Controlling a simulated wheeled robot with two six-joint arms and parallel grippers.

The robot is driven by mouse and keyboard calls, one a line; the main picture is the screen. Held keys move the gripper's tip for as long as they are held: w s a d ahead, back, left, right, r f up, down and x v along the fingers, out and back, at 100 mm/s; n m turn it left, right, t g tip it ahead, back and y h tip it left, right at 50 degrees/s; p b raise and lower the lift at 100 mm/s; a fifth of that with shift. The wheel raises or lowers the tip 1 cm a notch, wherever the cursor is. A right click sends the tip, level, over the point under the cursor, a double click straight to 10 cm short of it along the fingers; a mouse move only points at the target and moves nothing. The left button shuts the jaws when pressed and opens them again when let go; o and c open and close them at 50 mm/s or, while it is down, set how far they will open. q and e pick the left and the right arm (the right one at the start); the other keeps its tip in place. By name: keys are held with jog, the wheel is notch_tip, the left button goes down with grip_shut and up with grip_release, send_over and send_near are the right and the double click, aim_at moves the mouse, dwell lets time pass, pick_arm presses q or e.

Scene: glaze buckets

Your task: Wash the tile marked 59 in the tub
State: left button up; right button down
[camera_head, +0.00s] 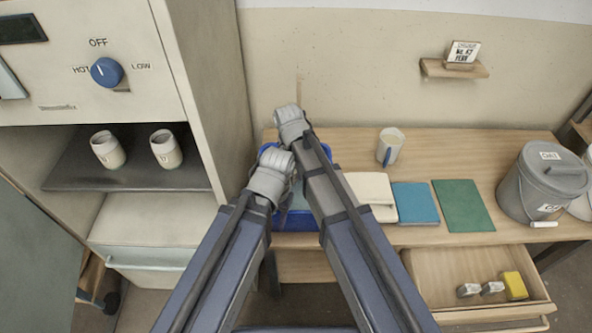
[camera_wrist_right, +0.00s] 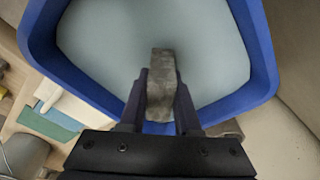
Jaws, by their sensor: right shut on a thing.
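The blue tub (camera_head: 297,221) stands at the left end of the wooden table, partly covered by my arms. In the right wrist view the tub (camera_wrist_right: 250,40) holds pale grey-blue water. My right gripper (camera_wrist_right: 162,92) is shut on a narrow grey, mottled piece (camera_wrist_right: 161,68), held over the tub; I cannot tell whether it touches the water. It could be the tile, but no number 59 is readable. In the head view my right gripper (camera_head: 291,122) is at the tub's far side. My left gripper (camera_head: 272,172) is over its near left side, its fingers hidden.
A mug (camera_head: 390,146), cream cloths (camera_head: 370,190), a blue pad (camera_head: 415,203) and a green pad (camera_head: 462,205) lie right of the tub. A lidded grey bucket (camera_head: 543,185) stands farther right. An open drawer (camera_head: 440,270) juts out in front. A kiln cabinet (camera_head: 200,80) borders the left.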

jog(key=shift+f+b, duration=3.35)
jog(key=shift+f, duration=0.1)
jog(key=shift+a, duration=0.15)
jog(key=shift+a, duration=0.55)
jog(key=shift+d, duration=1.25)
jog(key=shift+a, duration=0.1)
